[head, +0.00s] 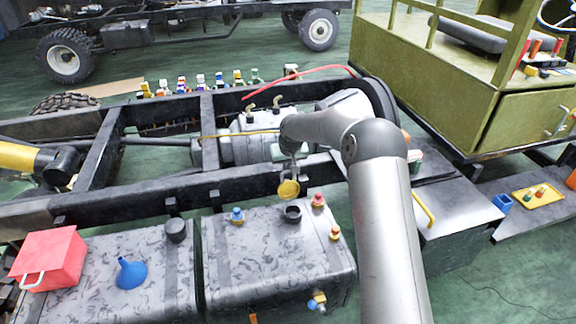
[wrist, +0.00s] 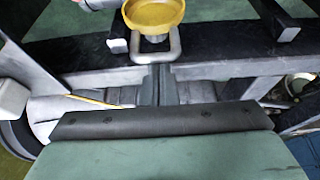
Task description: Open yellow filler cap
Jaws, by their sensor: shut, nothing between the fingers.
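The yellow filler cap (head: 289,189) is tilted up at the back of the black filler neck (head: 292,213) on the dark mottled tank (head: 265,262). The neck's top looks uncovered, with the cap's round face turned towards the head camera. My gripper (head: 294,167) points down just above the cap. In the wrist view the cap (wrist: 154,14) is at the top, with a grey metal loop (wrist: 172,47) beside it. My closed fingers (wrist: 160,70) end at or very near this loop; I cannot tell whether they touch. They hold nothing.
A blue cap (head: 237,215) and red-topped fittings (head: 318,200) stand on the tank near the neck. A black cap (head: 175,230), a blue funnel (head: 131,272) and a red canister (head: 48,258) are to the left. A black chassis rail (head: 235,184) runs close behind.

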